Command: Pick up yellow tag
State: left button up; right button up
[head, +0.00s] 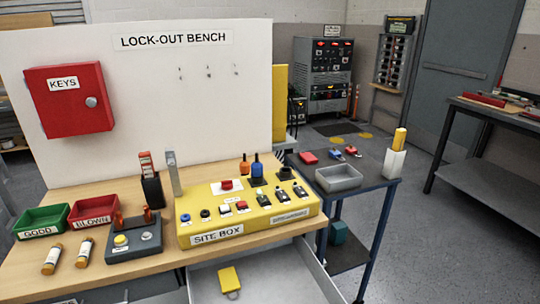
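A yellow tag (230,277) with a small loop at its lower end lies in the open drawer (268,262) under the front of the bench, in the lower middle of the head view. Nothing covers the tag. Neither of my grippers shows in this view.
The yellow site box (250,216) stands on the bench above the drawer. Green (41,222) and red (92,210) bins, two yellow-and-white cylinders and a grey device (134,240) are to its left. A side table at right holds a grey tray (338,178) and a white holder (393,163).

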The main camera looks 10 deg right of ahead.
aim_at(230, 282)
jog(key=u, duration=1.2)
jog(key=k, duration=0.4)
jog(key=z, duration=1.25)
